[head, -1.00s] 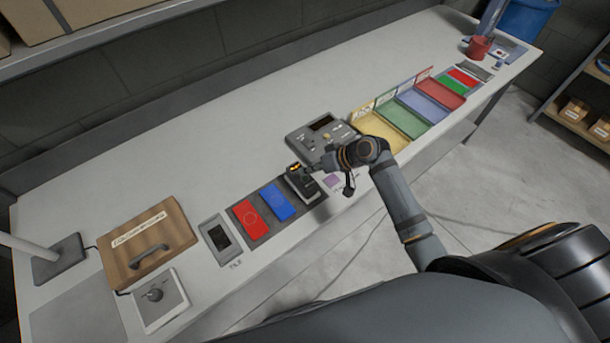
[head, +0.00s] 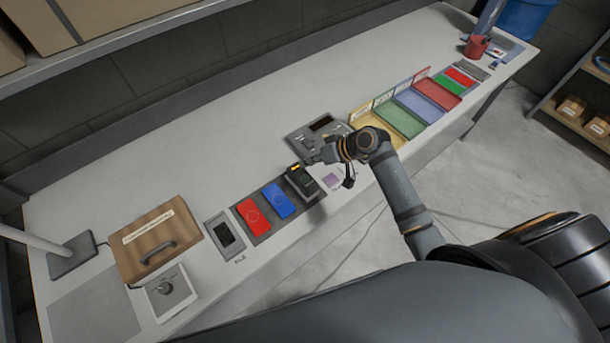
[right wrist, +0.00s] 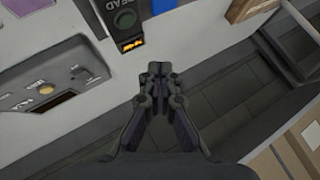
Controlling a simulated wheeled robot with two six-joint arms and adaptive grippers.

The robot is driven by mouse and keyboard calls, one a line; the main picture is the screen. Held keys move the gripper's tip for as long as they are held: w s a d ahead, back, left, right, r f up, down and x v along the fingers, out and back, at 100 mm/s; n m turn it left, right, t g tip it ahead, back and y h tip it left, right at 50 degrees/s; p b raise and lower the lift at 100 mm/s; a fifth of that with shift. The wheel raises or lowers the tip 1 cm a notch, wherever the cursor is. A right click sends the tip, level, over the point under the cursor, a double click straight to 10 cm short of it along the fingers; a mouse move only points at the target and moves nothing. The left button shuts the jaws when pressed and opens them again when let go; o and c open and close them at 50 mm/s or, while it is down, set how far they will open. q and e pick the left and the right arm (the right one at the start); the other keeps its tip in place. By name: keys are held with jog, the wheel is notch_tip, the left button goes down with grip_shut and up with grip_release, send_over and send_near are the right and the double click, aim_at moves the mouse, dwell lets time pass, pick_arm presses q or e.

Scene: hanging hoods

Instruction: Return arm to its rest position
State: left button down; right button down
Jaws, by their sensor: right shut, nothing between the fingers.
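My right arm reaches in from the lower right of the head view. Its gripper (head: 312,161) is just above the bench, beside a black handheld device with an orange-lit display (head: 302,182). In the right wrist view the gripper (right wrist: 159,70) has its fingers together with nothing between them. The lit display and a green button of the black device (right wrist: 128,25) show just beyond the fingertips, apart from them. The grey control box (head: 318,133) lies behind the gripper, and partly shows at the left of the wrist view (right wrist: 55,85). My left gripper is out of view.
Red (head: 253,216) and blue (head: 277,201) cards lie left of the device, near a wooden box with a handle (head: 155,240). Coloured trays (head: 420,104) stand to the right, a red cup (head: 476,46) at the far end. The back of the bench is clear.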

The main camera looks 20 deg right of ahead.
dwell(0.5)
jog(key=s+d+m+g+h, duration=0.1)
jog(key=s+d+h, duration=0.3)
jog(key=s, duration=0.6)
jog(key=s+d+g+h, duration=0.1)
jog(key=s+d+h, duration=0.4)
jog(key=s, duration=0.4)
notch_tip(320, 180, down, 29)
jog(key=s+d+b, duration=0.2)
jog(key=b, duration=0.3)
jog(key=s+d+f+g+b, duration=0.1)
jog(key=s+f+b, duration=0.3)
jog(key=s+f, duration=1.5)
notch_tip(320, 180, down, 3)
jog(key=shift+d+m+g+y, duration=0.15)
jog(key=shift+m+g+y, duration=0.15)
jog(key=shift+m+g, duration=0.15)
